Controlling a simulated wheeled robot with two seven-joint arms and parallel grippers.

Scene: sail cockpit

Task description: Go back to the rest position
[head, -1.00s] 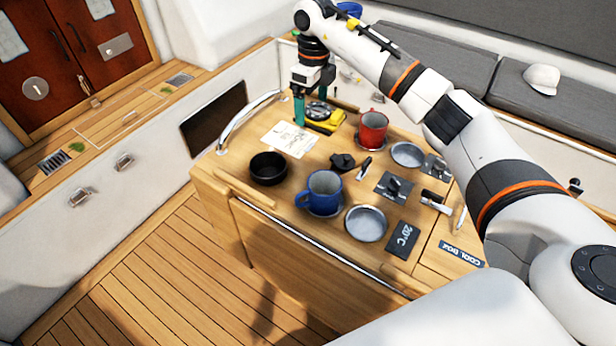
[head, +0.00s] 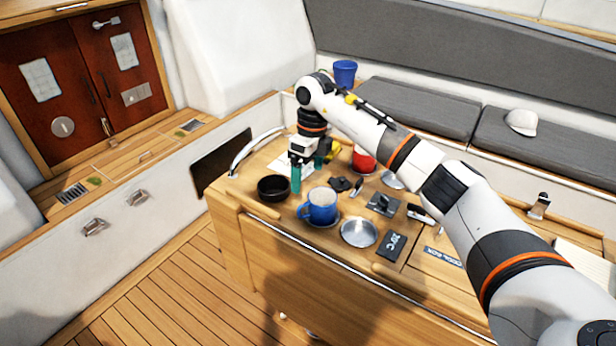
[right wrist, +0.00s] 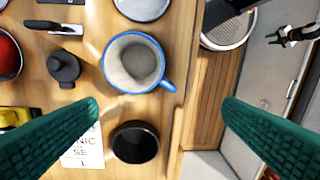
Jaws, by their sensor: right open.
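My right gripper (head: 308,176) hangs over the far left part of the cockpit table (head: 262,222), with its green fingers pointing down. In the right wrist view its two fingers (right wrist: 160,120) stand wide apart with nothing between them that they touch. A blue mug (head: 320,206) stands on the table, and it also shows in the right wrist view (right wrist: 134,62). A black bowl (head: 273,189) stands left of the mug. A red mug (head: 363,160) is behind, partly hidden by my right arm.
Grey bench cushions (head: 424,107) with a white cap (head: 521,122) are behind. The wooden floor at left is clear.

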